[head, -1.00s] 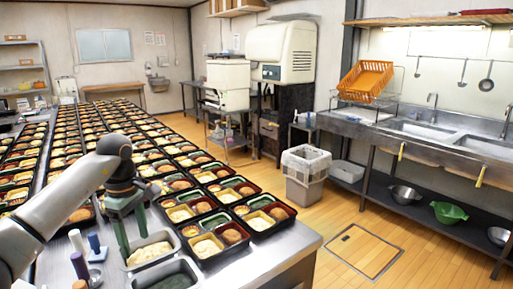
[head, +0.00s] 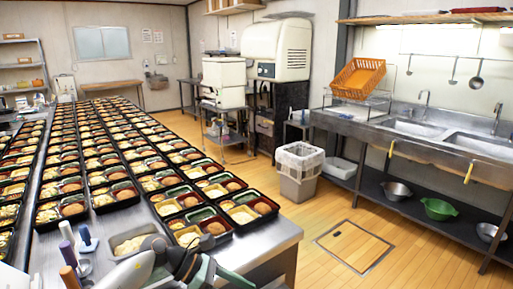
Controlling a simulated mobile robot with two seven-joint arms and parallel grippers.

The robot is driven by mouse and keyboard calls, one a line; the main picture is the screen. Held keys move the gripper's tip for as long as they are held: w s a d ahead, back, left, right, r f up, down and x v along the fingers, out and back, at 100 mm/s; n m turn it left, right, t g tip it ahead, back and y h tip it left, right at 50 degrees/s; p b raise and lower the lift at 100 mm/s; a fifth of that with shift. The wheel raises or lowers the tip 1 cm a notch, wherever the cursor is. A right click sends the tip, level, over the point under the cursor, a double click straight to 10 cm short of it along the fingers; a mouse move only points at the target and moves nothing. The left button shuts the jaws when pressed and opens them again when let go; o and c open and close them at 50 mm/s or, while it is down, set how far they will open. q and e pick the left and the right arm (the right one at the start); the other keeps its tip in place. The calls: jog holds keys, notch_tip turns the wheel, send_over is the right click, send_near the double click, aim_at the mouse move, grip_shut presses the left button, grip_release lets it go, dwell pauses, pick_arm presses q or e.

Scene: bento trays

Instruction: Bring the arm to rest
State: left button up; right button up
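My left arm comes in low from the left, and my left gripper (head: 193,268) is at the bottom edge of the head view. Its dark green fingers are partly cut off by the frame, so their opening is unclear. I see nothing held in the part that shows. It appears in front of the steel table's near end, beside a metal container of pale food (head: 116,240). My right gripper is not in view.
Rows of filled black bento trays (head: 230,228) cover the long steel table (head: 268,240). Bottle-like items (head: 66,232) stand near its front left. A grey bin (head: 298,184) and a sink counter (head: 350,122) are to the right. The wooden floor between is clear.

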pick_arm(q)
jog(key=s+d+r+n+t+h+p, duration=0.1)
jog(key=s+d+n+t+h, duration=0.1)
jog(key=n+t+h, duration=0.35)
jog(key=s+d+r+n+t+h, duration=0.1)
jog(key=d+r+n+t+h, duration=0.15)
jog(key=n, duration=0.65)
jog(key=s+a+f+n+t+y+p, duration=0.15)
jog(key=a+f+n+t+y, duration=0.4)
jog(key=n, duration=0.75)
jog(key=s+a+f+n+t+y, duration=0.3)
jog(key=a+f+n+y, duration=0.45)
jog(key=n, duration=0.55)
jog(key=s+a+f+n+g+y, duration=0.2)
jog(key=s+f+n+g, duration=0.1)
jog(key=s, duration=0.4)
jog(key=s+a+f+n+g+y, duration=0.2)
jog(key=s+a+f+n+g, duration=0.1)
jog(key=s+f+n, duration=0.3)
jog(key=shift+s+a+f+p, duration=0.15)
jog(key=shift+s+f+p, duration=0.2)
jog(key=shift+f, duration=0.35)
jog(key=shift+n, duration=0.25)
